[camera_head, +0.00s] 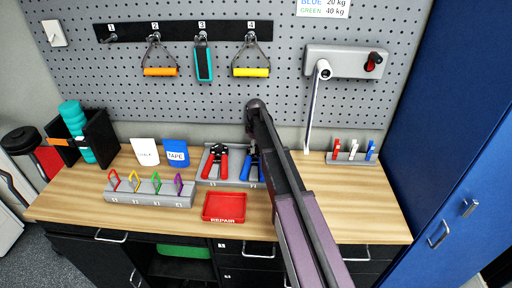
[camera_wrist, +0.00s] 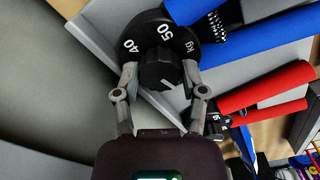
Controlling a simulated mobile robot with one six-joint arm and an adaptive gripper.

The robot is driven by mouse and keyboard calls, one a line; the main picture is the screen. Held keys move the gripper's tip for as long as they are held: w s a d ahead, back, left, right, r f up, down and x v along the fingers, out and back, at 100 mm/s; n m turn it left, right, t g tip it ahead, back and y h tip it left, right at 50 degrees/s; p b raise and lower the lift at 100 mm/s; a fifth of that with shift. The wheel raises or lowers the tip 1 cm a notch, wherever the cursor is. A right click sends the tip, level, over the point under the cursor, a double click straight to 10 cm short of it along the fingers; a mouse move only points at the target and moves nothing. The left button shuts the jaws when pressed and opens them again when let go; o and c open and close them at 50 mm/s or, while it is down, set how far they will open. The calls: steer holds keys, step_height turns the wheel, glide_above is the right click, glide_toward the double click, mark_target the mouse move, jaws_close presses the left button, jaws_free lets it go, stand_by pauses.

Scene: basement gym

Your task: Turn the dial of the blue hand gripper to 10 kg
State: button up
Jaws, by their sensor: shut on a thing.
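The blue hand gripper (camera_head: 254,168) sits in the grey holder (camera_head: 228,181) on the workbench, partly hidden by my arm. In the wrist view its blue handles (camera_wrist: 265,45) run to the upper right from the black dial (camera_wrist: 153,33). White marks "40", "50" and "kg" show on the dial; other marks are hidden. My gripper (camera_wrist: 160,76) is shut on the dial's black knob (camera_wrist: 158,69), one finger on each side. A white pointer line on the knob slants toward the lower right in the picture. I cannot read which number it points at.
A red hand gripper (camera_head: 219,163) stands close to the left of the blue one. A red repair tray (camera_head: 224,207) lies in front, and a row of coloured clips (camera_head: 150,195) is at left. A wall sign (camera_head: 323,6) lists kilogram values.

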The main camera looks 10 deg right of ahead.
steer(key=n, duration=0.4)
steer(key=shift+n, duration=0.4)
steer(key=o, duration=1.1)
steer(key=shift+o, duration=0.2)
